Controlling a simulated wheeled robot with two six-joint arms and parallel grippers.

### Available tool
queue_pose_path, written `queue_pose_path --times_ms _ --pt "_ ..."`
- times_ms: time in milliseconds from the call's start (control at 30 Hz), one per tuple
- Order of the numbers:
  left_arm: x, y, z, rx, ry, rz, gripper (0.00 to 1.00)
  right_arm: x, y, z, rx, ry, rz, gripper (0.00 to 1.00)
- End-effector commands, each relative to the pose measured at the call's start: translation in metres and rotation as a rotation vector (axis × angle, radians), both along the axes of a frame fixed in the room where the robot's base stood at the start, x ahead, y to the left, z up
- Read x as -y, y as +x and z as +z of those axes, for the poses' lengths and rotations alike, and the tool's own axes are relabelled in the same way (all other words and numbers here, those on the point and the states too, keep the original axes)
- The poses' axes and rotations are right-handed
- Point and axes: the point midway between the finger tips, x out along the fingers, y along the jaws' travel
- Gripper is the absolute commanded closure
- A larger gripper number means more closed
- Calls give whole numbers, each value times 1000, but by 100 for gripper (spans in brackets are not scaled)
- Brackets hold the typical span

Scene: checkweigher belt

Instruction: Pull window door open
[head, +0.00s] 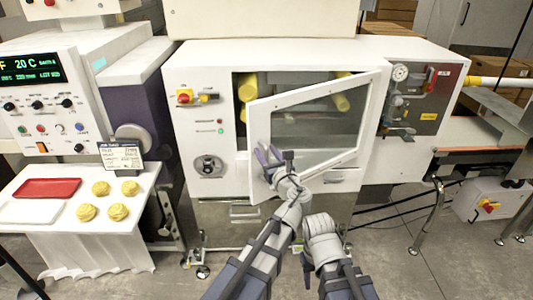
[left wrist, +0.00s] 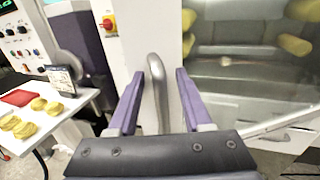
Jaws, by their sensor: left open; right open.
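The window door (head: 318,92), a white frame with a clear pane, stands ajar on the white machine. Its left edge is swung out toward me, and a gap shows at the left. My left gripper (head: 268,158) is at the door's lower left. In the left wrist view, the open purple fingers (left wrist: 155,95) stand on either side of a grey curved handle (left wrist: 153,75), and clear space shows beside it. Whether a finger touches the handle cannot be told. My right arm shows at the bottom of the head view, but its gripper cannot be made out.
Yellow rollers (head: 247,88) show inside the cabinet. At the left, a white-draped table (head: 80,240) holds a red tray (head: 48,188) and several yellow buns. A gauge panel (head: 412,97) is on the right.

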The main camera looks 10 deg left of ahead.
Motion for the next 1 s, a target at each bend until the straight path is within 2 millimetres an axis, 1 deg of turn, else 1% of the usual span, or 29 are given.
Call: queue_pose_path --times_ms 33,200,300,433,733,867,1000 --pt "0 0 16 0 0 0 50 0 0 16 0 0 0 50" --pt "0 0 41 0 0 0 50 0 0 41 0 0 1 50" --pt "0 0 52 0 0 0 50 0 0 52 0 0 1 50" --pt "0 0 58 0 0 0 50 0 0 58 0 0 2 50" --pt "0 0 57 0 0 0 50 0 0 57 0 0 2 50" --pt "0 0 57 0 -9 -2 65 0 0 58 0 0 -2 50" --pt "-2 1 53 -3 -65 -12 81 0 0 60 3 -1 -23 50"
